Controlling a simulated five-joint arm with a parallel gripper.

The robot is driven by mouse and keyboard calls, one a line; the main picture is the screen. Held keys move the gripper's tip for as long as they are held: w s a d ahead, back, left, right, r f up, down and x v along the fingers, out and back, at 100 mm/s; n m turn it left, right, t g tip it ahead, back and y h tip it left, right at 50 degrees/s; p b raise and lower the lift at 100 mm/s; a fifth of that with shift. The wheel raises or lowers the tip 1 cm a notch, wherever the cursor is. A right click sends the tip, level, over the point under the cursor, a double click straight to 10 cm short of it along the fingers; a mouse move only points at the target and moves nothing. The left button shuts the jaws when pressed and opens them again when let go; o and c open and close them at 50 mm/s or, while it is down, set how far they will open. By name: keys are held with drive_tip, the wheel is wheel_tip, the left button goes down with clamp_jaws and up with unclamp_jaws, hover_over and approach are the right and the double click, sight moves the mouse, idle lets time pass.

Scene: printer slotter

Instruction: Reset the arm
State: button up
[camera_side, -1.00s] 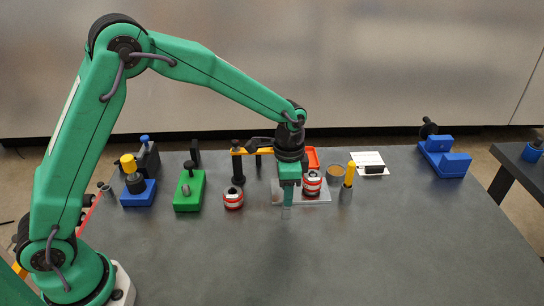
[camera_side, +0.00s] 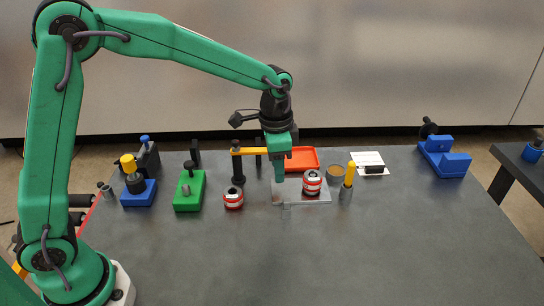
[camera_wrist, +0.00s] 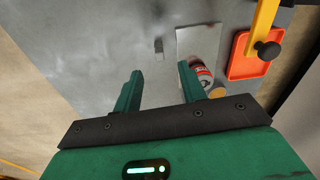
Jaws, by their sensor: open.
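My gripper (camera_side: 279,172) hangs above the work table, in front of the yellow bar and left of a red-and-white can. In the wrist view my gripper (camera_wrist: 158,88) shows two green fingers spread apart with nothing between them. A second red-and-white can (camera_side: 233,197) stands on the bare table to the left.
A red tray (camera_side: 302,158), a yellow-topped tool (camera_side: 347,183) and a card (camera_side: 370,160) lie around the plate. A green block (camera_side: 189,191) and a blue block (camera_side: 139,193) stand left; a blue vise (camera_side: 444,158) stands right. The table's front (camera_side: 330,255) is clear.

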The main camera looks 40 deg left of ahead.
drive_tip(key=s+a+r+n+t, duration=0.2)
drive_tip(key=s+a+r+n, duration=0.2)
drive_tip(key=s+a+r, duration=0.45)
drive_tip(key=s+a+n+t, duration=0.1)
drive_tip(key=s+n, duration=0.1)
drive_tip(key=s, duration=0.5)
drive_tip(key=s+a+r+n+t, duration=0.1)
drive_tip(key=s+n+t, duration=0.1)
drive_tip(key=s, duration=0.5)
drive_tip(key=shift+a+r, duration=0.25)
drive_tip(key=shift+r, duration=0.05)
